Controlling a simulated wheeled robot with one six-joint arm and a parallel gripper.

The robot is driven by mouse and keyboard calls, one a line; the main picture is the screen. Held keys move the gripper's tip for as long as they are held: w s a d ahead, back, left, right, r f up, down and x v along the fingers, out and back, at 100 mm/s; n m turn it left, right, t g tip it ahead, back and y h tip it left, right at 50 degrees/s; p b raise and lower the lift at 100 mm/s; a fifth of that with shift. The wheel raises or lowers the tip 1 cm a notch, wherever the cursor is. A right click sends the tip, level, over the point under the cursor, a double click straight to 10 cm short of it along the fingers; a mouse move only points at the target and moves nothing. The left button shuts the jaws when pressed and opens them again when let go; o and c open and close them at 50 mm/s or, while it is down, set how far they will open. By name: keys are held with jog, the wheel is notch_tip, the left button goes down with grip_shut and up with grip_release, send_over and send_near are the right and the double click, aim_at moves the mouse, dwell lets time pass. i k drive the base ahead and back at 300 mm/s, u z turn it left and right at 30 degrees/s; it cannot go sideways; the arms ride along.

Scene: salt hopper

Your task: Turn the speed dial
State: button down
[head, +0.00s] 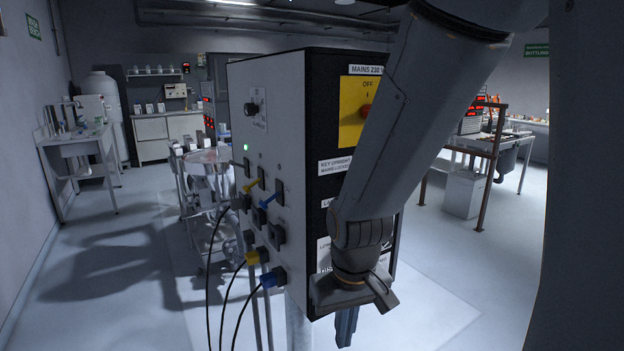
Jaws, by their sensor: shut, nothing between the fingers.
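A grey control box on a post (285,320) fills the middle of the head view. A small round black knob (252,108) sits high on its light left face, with a small label too small to read around it. No other dial shows, and I cannot tell whether this knob is the speed dial. My gripper (346,328) hangs pointing down in front of the box's dark right face, near its lower edge. It is shut and empty, well below and to the right of the knob. My arm hides part of the dark face.
The dark face has a yellow panel (352,100) with a red switch (365,111), partly hidden. Yellow and blue plugs with black cables (225,290) stick out of the left face. A glass-and-metal apparatus (207,190) stands behind at left. Floor at left is open.

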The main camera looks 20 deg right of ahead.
aim_at(387, 244)
jog(key=z, duration=0.9)
jog(key=k, duration=0.55)
jog(key=u, duration=0.2)
